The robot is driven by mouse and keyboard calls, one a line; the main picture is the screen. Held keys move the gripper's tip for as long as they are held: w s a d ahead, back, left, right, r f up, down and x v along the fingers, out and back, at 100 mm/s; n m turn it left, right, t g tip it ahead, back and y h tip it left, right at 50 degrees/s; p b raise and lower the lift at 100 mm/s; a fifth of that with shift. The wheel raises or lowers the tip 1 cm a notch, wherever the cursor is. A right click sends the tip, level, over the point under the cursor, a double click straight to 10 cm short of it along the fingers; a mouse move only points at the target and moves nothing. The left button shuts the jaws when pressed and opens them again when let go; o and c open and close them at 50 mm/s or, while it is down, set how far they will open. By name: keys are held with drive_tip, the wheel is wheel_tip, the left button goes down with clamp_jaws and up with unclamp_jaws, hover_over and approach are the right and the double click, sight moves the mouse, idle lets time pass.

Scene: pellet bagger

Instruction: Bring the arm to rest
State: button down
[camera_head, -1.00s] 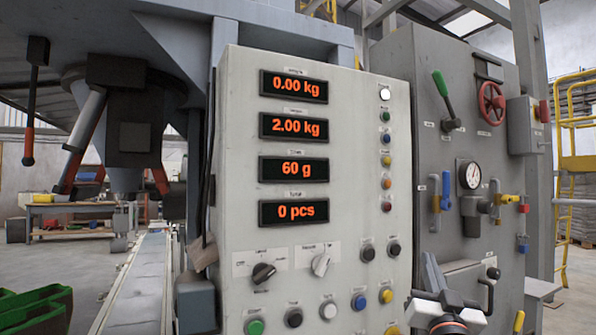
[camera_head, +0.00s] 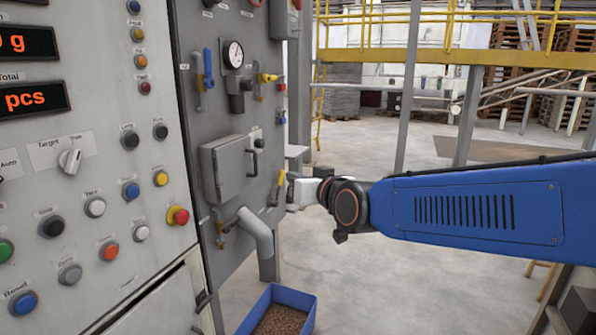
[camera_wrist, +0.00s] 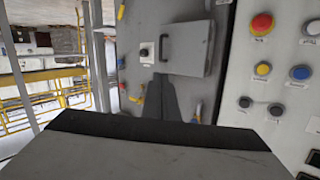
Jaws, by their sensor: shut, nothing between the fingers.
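My gripper (camera_wrist: 163,100) shows in the wrist view as dark fingers close together, with nothing held between them. They point toward the grey valve panel (camera_wrist: 138,30), which appears upside down there. In the head view my blue arm reaches in from the right edge, and its wrist ends in front of the valve panel (camera_head: 240,110), close to a yellow-handled lever (camera_head: 277,188). The fingertips are hard to make out in the head view. I cannot tell whether they touch anything.
A grey box with a handle (camera_head: 229,165) sticks out from the panel. Below is a blue bin of brown pellets (camera_head: 303,318). The button panel (camera_head: 70,180) stands at left, with a red stop button (camera_head: 178,215). Open floor lies behind the arm, before yellow railings (camera_head: 450,57).

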drive_tip(key=s+d+f+m+g+h, duration=0.1)
drive_tip(key=s+d+f+g+h, duration=0.1)
drive_tip(key=s+d+f, duration=0.3)
drive_tip(key=s+d+f+g+h, duration=0.1)
drive_tip(key=s+d+f, duration=0.1)
drive_tip(key=d, duration=0.6)
drive_tip(key=s+d+f+m+g+h, duration=0.1)
drive_tip(key=s+d+f+g, duration=0.1)
drive_tip(key=s+d+f, duration=0.2)
drive_tip(key=s+d+f+m+g+h, duration=0.1)
drive_tip(key=s+d+f, duration=0.4)
drive_tip(key=s, duration=0.6)
drive_tip(key=s+d+f+m+g+h, duration=0.1)
drive_tip(key=s+d+f+g+h, duration=0.1)
drive_tip(key=s+d+f, duration=0.3)
drive_tip(key=s+d+g, duration=0.1)
drive_tip(key=s+d, duration=0.1)
drive_tip(key=shift+s+d+g+h, duration=0.25)
drive_tip(key=shift+d+g+h, duration=0.05)
drive_tip(key=shift+a, duration=0.1)
